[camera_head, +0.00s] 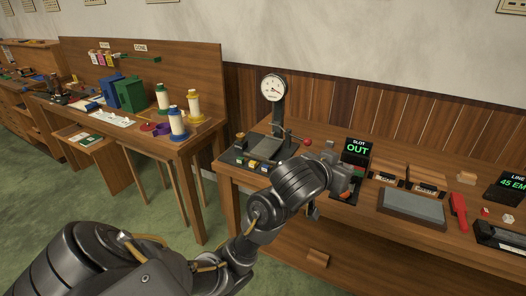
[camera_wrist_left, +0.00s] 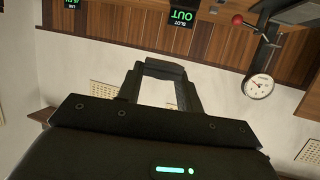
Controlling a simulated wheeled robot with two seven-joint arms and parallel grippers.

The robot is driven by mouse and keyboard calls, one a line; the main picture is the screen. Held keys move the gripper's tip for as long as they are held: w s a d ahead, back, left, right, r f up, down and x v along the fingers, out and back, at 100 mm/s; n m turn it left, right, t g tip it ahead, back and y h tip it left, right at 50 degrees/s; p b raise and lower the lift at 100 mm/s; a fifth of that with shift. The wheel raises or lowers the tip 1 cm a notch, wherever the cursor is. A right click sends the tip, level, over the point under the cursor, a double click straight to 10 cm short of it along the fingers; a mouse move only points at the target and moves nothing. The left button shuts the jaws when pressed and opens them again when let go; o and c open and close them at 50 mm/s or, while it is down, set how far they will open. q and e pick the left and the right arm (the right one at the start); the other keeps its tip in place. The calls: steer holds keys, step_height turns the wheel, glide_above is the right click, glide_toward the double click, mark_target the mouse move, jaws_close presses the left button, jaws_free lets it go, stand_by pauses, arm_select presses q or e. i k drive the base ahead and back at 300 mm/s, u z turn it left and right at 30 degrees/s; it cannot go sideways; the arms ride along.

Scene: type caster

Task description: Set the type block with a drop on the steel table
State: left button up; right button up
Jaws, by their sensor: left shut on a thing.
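My left arm reaches across from the lower left in the head view, and my left gripper (camera_head: 345,186) is over the wooden bench, in front of the sign reading SLOT OUT. In the left wrist view the fingers (camera_wrist_left: 165,72) close at their tips on a small dark piece, which I cannot identify surely as the type block. The wrist and fingers hide much of it in the head view. A flat grey slab, seemingly the steel table (camera_head: 411,208), lies on the bench to the right of the gripper, bare on top. No drop can be made out. My right gripper is not in view.
A dial gauge on a stand (camera_head: 273,88) rises at the bench's left. The SLOT OUT sign (camera_head: 357,149) stands behind the gripper. Wooden boxes (camera_head: 388,176) sit behind the slab; a red-handled tool (camera_head: 458,211) lies right of it. A side table (camera_head: 140,130) holds spools.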

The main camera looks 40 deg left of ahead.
mark_target(262, 151)
steer(key=u, duration=0.45)
steer(key=i, duration=0.95)
